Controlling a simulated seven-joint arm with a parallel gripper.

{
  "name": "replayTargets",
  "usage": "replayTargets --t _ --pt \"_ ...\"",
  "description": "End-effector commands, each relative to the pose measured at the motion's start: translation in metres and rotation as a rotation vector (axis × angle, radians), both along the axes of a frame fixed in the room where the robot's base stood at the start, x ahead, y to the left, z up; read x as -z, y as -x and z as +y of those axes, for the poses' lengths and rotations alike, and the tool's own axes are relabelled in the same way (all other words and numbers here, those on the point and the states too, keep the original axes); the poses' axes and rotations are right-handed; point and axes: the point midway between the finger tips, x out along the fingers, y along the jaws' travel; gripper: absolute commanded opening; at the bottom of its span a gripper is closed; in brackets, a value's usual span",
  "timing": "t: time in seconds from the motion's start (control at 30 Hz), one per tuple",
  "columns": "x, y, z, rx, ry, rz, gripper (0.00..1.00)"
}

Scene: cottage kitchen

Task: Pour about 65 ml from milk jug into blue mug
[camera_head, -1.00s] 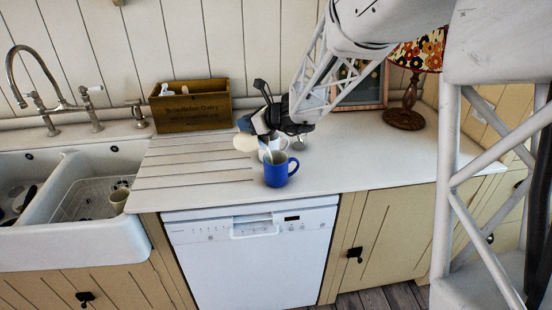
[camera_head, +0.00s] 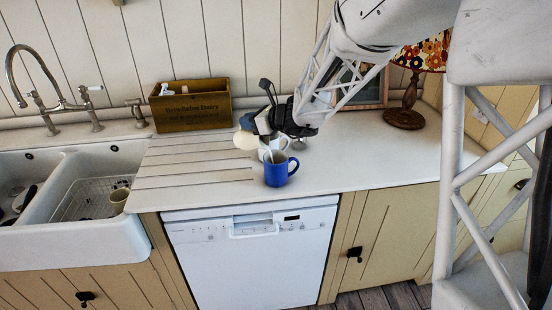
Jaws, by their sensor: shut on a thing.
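The blue mug (camera_head: 279,172) stands upright near the front edge of the counter, its handle to the right. My gripper (camera_head: 258,121) is above and slightly left of it, shut on what looks like the milk jug (camera_head: 245,140). Only a rounded cream part of the jug shows below the gripper; the rest is hidden. It looks tilted toward the mug. A thin pale streak runs down to the mug's mouth and looks like milk. The level inside the mug is too small to tell.
A white cup (camera_head: 283,143) stands close behind the blue mug, partly hidden. A wooden box (camera_head: 191,106), a picture frame (camera_head: 371,89) and a lamp (camera_head: 404,117) stand at the back. A sink (camera_head: 83,208) lies left. The counter (camera_head: 355,160) is clear to the right.

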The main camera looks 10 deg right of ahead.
Motion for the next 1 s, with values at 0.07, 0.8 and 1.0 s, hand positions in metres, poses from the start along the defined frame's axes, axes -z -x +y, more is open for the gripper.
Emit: replayTargets --t 0.07,0.8,1.0 --pt "-0.001 0.0008 -0.0013 0.0 -0.007 -0.005 0.0" --pt "-0.0045 0.0072 -0.0103 0.0 -0.058 -0.041 0.0" --pt "-0.0021 0.0014 -0.0015 -0.002 -0.017 -0.012 0.0"
